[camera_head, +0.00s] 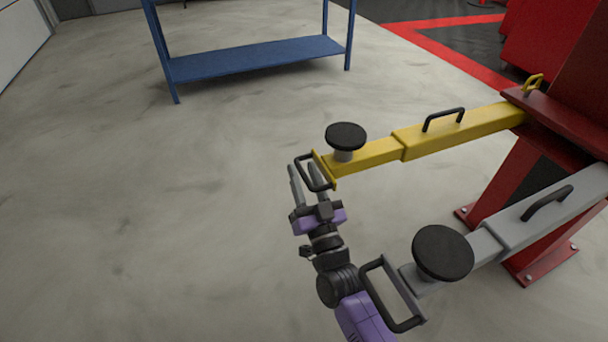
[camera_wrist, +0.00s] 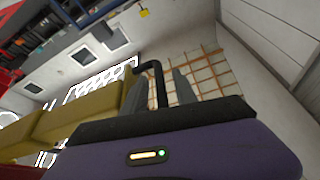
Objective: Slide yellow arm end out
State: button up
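The yellow arm (camera_head: 440,138) reaches left from a red post, with a narrower yellow end section (camera_head: 372,156) showing beyond its thicker sleeve. A round black pad (camera_head: 345,136) stands on the end section. A black handle (camera_head: 308,184) is fixed to its end plate. My gripper (camera_head: 303,168) is at this handle, its two fingers apart. In the wrist view, the black handle (camera_wrist: 157,80) lies between the open fingers (camera_wrist: 160,92), with a gap showing at the right finger. The yellow arm (camera_wrist: 75,118) is at left there.
A grey arm (camera_head: 540,212) with a black pad (camera_head: 442,252) and an end handle (camera_head: 392,296) lies close to my arm at right. The red post (camera_head: 572,100) stands at far right. A blue shelf frame (camera_head: 255,58) stands behind. The floor at left is clear.

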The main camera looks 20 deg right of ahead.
grip_shut()
dwell(1.4)
